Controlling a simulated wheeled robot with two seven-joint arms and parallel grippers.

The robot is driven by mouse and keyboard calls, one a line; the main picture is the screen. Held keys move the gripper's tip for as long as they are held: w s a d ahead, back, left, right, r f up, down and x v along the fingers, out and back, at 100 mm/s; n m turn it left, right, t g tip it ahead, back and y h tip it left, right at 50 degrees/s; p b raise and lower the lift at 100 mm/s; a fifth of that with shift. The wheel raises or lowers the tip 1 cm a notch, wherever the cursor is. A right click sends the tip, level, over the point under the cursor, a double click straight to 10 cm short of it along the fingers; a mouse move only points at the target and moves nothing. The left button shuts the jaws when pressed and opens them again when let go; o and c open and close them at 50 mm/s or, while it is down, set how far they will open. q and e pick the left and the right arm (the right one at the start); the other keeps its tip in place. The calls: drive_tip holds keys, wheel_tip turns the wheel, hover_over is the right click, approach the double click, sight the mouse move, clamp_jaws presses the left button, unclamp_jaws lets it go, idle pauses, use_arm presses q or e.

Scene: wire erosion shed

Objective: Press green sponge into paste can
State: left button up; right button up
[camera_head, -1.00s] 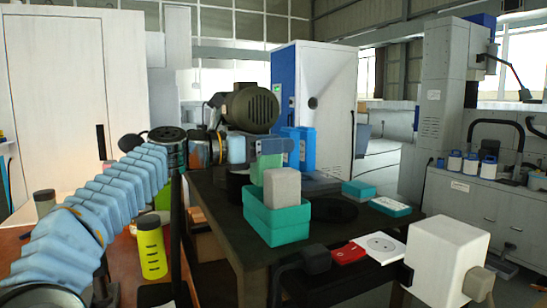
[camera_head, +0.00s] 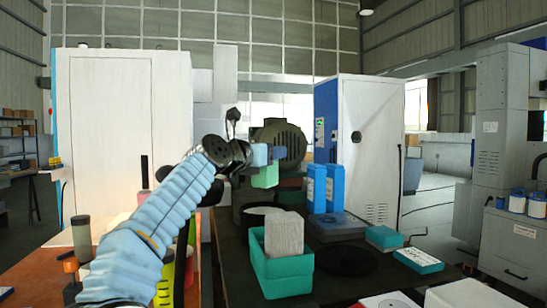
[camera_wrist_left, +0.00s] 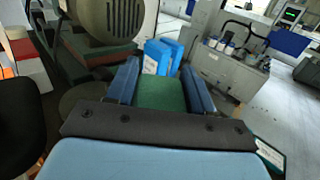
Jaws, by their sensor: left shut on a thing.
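The green sponge (camera_head: 265,177) is held between the fingers of my left gripper (camera_head: 264,156), in the air. In the left wrist view the sponge (camera_wrist_left: 161,94) sits between the two blue fingers. A dark round can with a pale top (camera_head: 262,211), which looks like the paste can, stands on the dark table below the sponge, behind the teal crate. The sponge appears above the can with a gap between them. I cannot tell the can apart in the left wrist view. My right gripper is not in view.
A teal crate (camera_head: 287,280) holding a grey block (camera_head: 284,236) stands in front of the can. Two blue containers (camera_head: 326,188) stand to the right. A motor (camera_head: 280,142) is behind the gripper. A black round dish (camera_head: 347,260) and teal boxes (camera_head: 418,260) lie at right.

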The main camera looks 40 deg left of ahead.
sight(268, 179)
use_arm(q)
drive_tip(key=shift+a+y, duration=0.2)
drive_tip(key=shift+y, duration=0.1)
drive_tip(key=shift+f, duration=0.3)
wheel_tip(268, 179, down, 4)
drive_tip(key=shift+r, duration=0.1)
drive_tip(key=shift+f+b, duration=0.35)
drive_tip(key=shift+f, duration=0.4)
drive_tip(key=shift+f+b, duration=0.4)
drive_tip(key=shift+f, duration=0.05)
drive_tip(key=shift+f, duration=0.2)
idle(1.1)
